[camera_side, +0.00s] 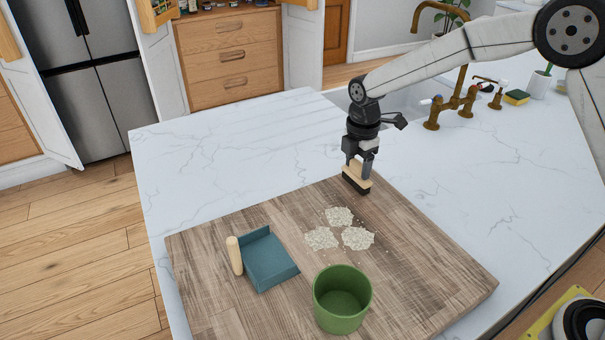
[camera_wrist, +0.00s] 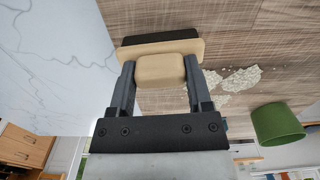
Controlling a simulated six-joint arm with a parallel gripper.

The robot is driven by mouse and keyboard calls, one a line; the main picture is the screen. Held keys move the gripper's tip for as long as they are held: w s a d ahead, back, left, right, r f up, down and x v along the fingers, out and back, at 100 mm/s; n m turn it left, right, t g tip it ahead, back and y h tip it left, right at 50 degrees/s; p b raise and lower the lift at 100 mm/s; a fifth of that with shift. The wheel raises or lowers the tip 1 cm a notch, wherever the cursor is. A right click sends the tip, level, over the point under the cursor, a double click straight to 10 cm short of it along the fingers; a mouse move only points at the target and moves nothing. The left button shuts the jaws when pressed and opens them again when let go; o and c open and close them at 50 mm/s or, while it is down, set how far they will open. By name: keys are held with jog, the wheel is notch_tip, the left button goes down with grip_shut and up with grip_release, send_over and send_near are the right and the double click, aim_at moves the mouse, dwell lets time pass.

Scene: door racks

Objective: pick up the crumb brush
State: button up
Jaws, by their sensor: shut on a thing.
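The crumb brush (camera_side: 356,183) has a pale wooden body and dark bristles. It is at the far edge of the wooden board in the side view, and its handle (camera_wrist: 160,70) shows between the fingers in the wrist view. My gripper (camera_side: 360,173) is shut on the handle from above, one finger on each side. The bristles point down toward the board; whether they touch it I cannot tell. In the wrist view my gripper (camera_wrist: 158,88) covers part of the brush.
Crumb piles (camera_side: 340,235) lie on the wooden board (camera_side: 420,265) in front of the brush. A blue dustpan (camera_side: 268,262) with a wooden handle lies left, and a green pot (camera_side: 342,300) stands at the front. The white marble counter (camera_side: 250,150) is clear behind the board.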

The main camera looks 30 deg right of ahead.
jog(key=shift+r, duration=0.35)
notch_tip(320, 180, up, 2)
jog(key=shift+r, duration=0.1)
jog(key=s+d+r, duration=0.1)
jog(key=s+r, duration=0.8)
jog(key=s, duration=0.5)
jog(key=shift+d+r, duration=0.2)
jog(key=shift+r, duration=0.1)
dwell(0.6)
